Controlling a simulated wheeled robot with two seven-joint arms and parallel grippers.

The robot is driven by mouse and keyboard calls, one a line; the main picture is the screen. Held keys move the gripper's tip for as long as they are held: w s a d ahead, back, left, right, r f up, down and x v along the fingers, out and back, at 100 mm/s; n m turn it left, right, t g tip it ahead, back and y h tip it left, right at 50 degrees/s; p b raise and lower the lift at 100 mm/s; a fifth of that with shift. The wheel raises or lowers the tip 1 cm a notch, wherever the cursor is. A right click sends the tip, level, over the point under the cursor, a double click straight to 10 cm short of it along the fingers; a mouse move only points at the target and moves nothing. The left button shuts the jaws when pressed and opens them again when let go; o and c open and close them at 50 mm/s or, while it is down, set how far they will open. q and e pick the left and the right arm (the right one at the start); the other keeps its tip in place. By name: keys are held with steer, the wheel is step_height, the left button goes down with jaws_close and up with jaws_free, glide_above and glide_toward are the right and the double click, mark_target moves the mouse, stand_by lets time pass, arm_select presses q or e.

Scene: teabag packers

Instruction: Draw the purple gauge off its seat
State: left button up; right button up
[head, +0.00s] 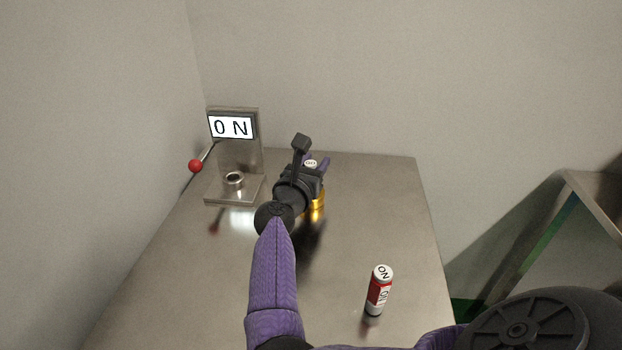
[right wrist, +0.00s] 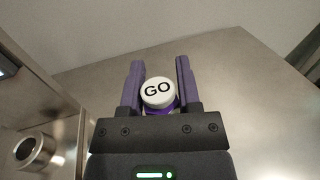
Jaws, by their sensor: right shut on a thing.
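The purple gauge (right wrist: 158,94) has a white round cap marked GO and a purple body. In the right wrist view it stands between the two purple fingers of my right gripper (right wrist: 159,84). In the head view only its white cap (head: 311,163) shows past my right gripper (head: 316,163). The gripper is shut on it. A shiny gold piece (head: 318,200) shows just below the gripper, possibly the seat. The gauge's lower end is hidden, so I cannot tell whether it touches the seat. My left gripper is not in view.
A steel stand (head: 241,153) with a lit screen, a metal ring (head: 235,180) and a red-knobbed lever (head: 196,166) is at the back left. A red-and-white cylinder (head: 379,290) stands at the front right. The steel table (head: 400,210) is otherwise mostly clear.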

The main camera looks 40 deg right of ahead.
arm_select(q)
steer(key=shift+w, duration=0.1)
arm_select(e)
jaws_close()
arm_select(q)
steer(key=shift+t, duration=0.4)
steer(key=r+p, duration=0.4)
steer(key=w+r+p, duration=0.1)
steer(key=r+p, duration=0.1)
arm_select(e)
step_height(320, 180, up, 10)
